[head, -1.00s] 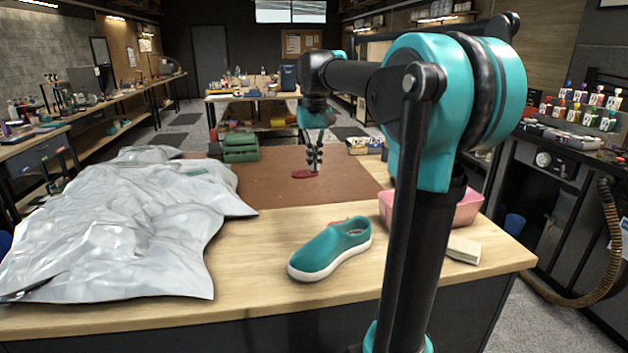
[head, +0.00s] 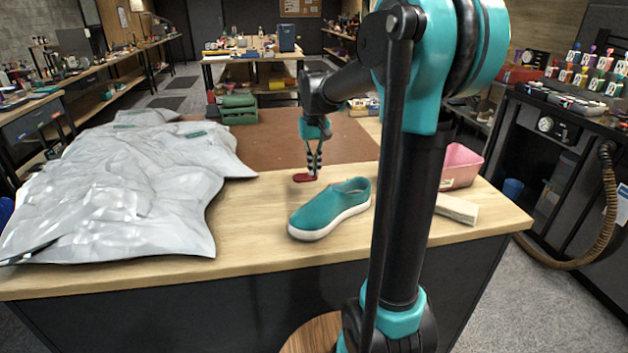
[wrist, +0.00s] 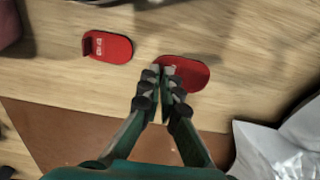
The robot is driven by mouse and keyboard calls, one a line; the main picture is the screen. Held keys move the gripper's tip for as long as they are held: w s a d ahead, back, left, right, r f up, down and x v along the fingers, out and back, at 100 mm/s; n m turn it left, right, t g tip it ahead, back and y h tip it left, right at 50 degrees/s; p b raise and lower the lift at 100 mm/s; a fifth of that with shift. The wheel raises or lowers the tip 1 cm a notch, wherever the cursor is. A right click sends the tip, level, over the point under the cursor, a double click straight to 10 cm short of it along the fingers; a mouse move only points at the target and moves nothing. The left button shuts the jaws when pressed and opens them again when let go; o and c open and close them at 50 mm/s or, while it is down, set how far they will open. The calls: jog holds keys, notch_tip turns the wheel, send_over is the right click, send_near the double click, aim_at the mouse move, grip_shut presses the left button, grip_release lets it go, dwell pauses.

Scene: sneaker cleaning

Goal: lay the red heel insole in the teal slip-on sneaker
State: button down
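The teal slip-on sneaker (head: 328,208) stands upright on the wooden table, toe to the front left, its opening at the back right. My gripper (head: 312,176) is behind and left of it, apart from it. My gripper is shut on a red insole (head: 302,178), which also shows at the fingertips in the wrist view (wrist: 192,74). It seems held just above the table. In the wrist view a second red piece with pale lettering (wrist: 107,48) and a raised end lies on the wood. The sneaker mostly hides it in the head view.
A crumpled silver bag (head: 120,190) covers the table's left side. A brown mat (head: 270,140) lies behind the gripper. A pink tub (head: 460,167) and a pale block (head: 457,208) are at the right, partly behind my arm. Bare wood lies left of the sneaker.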

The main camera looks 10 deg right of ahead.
aim_at(314, 180)
jog(key=shift+f, duration=2.3)
jog(key=shift+f, duration=0.15)
jog(key=c, duration=1.7)
grip_release()
notch_tip(314, 180, up, 12)
jog(key=shift+r, duration=0.2)
